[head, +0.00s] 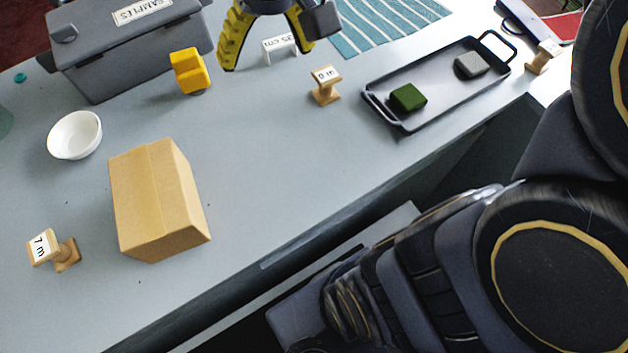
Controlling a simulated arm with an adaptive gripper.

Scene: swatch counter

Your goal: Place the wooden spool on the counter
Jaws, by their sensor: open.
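Several spool-shaped pieces stand apart on the grey counter (255,160). Three look wooden: one labelled "7 m" (66,254) at the lower left, one with a label (325,94) near the middle, hard to read, and one (541,61) at the far right beyond the tray. A yellow spool-like piece (190,72) stands left of my gripper. My gripper (267,56) is at the top middle, open, with its yellow-and-black fingers spread. A white piece labelled "35 cm" (281,47) shows between the fingers; nothing looks gripped. The upper gripper is cut off by the frame.
A dark tray (435,115) holds a green block (408,97) and a grey block (471,65). A cardboard box (155,200), white bowl (75,135) and grey "SAMPLES" case (130,55) stand left. A striped teal cloth (385,22) lies behind. The middle counter is clear.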

